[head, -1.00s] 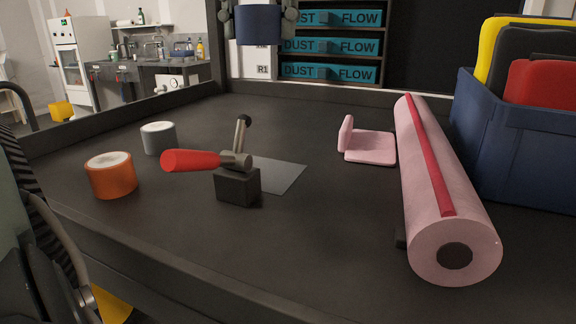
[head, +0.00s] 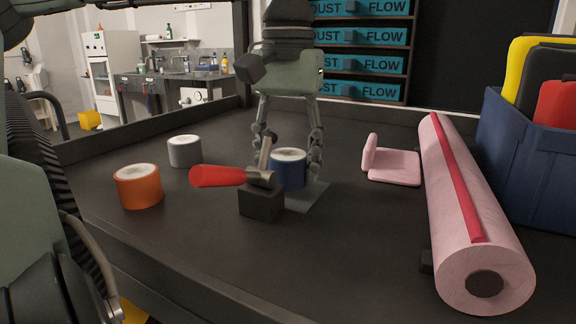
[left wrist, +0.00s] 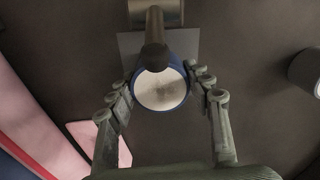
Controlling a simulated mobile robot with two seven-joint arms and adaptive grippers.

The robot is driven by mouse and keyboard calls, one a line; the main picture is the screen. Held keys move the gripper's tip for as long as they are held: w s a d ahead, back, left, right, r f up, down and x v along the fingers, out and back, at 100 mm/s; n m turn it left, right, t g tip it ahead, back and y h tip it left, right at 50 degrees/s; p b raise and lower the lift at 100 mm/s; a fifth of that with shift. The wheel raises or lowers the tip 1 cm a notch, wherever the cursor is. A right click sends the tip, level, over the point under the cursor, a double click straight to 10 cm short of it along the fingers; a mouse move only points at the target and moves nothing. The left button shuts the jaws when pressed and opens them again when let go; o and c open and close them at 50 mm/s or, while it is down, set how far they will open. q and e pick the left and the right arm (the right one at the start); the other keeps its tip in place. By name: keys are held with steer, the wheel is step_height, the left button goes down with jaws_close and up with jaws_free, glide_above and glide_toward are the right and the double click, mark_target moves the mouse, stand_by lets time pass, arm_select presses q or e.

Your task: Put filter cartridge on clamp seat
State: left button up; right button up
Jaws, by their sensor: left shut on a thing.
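The blue filter cartridge (head: 288,172) with a white top is held upright between the fingers of my left gripper (head: 289,158), which comes down from above. In the left wrist view the cartridge's white top (left wrist: 161,90) shows between the two fingers (left wrist: 162,88). The clamp seat looks like the flat grey plate (head: 313,197) behind the toggle clamp (head: 262,200). The cartridge is over or beside this plate; I cannot tell if it touches. The clamp's red handle (head: 217,176) points left, and its black-tipped arm partly covers the cartridge. My right gripper is out of view.
An orange cartridge (head: 138,187) and a grey cartridge (head: 185,151) stand left of the clamp. A pink angled piece (head: 393,166) and a long pink roll with a red strip (head: 470,215) lie to the right. A blue bin (head: 530,165) stands at the far right.

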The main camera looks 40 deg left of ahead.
arm_select(q)
steer(key=shift+f, duration=0.45)
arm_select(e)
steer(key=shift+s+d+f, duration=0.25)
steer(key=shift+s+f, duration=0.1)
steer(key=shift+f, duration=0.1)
arm_select(q)
steer(key=shift+f, duration=0.1)
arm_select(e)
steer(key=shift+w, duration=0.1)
arm_select(q)
steer(key=shift+f, duration=0.1)
steer(key=o, duration=0.9)
steer(key=shift+o, duration=1.5)
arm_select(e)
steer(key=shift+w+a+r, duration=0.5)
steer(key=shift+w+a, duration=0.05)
